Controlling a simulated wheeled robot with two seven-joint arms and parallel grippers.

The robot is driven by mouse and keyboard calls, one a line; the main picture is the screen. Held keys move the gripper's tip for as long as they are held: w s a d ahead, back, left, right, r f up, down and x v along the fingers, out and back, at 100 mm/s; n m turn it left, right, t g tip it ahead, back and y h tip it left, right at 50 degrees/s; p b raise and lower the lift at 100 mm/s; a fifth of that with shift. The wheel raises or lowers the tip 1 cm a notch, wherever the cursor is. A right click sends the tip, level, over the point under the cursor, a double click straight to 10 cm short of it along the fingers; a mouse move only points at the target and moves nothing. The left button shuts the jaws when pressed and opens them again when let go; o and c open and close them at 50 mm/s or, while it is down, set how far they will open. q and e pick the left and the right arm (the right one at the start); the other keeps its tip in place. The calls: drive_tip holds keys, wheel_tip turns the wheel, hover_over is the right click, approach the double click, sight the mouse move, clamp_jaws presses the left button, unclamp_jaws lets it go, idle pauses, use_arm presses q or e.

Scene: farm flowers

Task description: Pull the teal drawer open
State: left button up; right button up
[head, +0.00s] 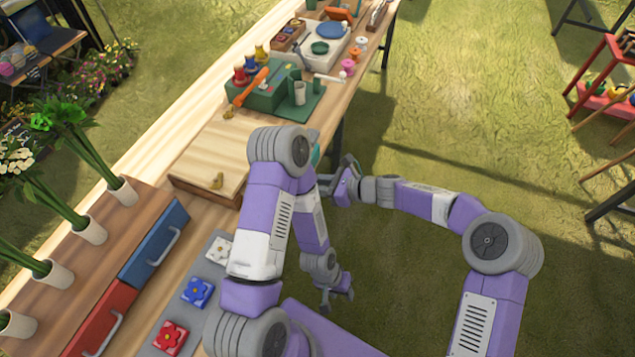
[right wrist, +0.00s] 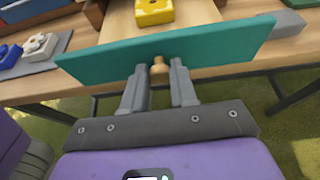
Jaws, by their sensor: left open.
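The teal drawer front (right wrist: 190,48) fills the upper part of the right wrist view. It stands out from the wooden cabinet, with a light wooden drawer bottom (right wrist: 125,22) visible behind it. A small wooden knob (right wrist: 158,70) sits on its face. My right gripper (right wrist: 160,78) has its fingers closed around the knob. In the head view only a sliver of teal (head: 316,154) shows beside my left arm, which hides most of the drawer; my right gripper (head: 338,172) is next to it. My left gripper (head: 337,299) hangs open and empty over the grass.
A yellow block (right wrist: 154,12) lies in the drawer. In the head view, blue (head: 152,240) and red (head: 105,318) drawers stand at left below flower vases. A grey mat (head: 212,270) holds flower tiles. A green box (head: 268,95) and a sink stand farther along the table.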

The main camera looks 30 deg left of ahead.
drive_tip(key=o, duration=0.4)
drive_tip(key=p+v, duration=0.1)
drive_tip(key=v, duration=0.6)
drive_tip(key=shift+d+r+p, duration=0.15)
drive_tip(key=shift+d+p, duration=0.15)
drive_tip(key=shift+p, duration=0.1)
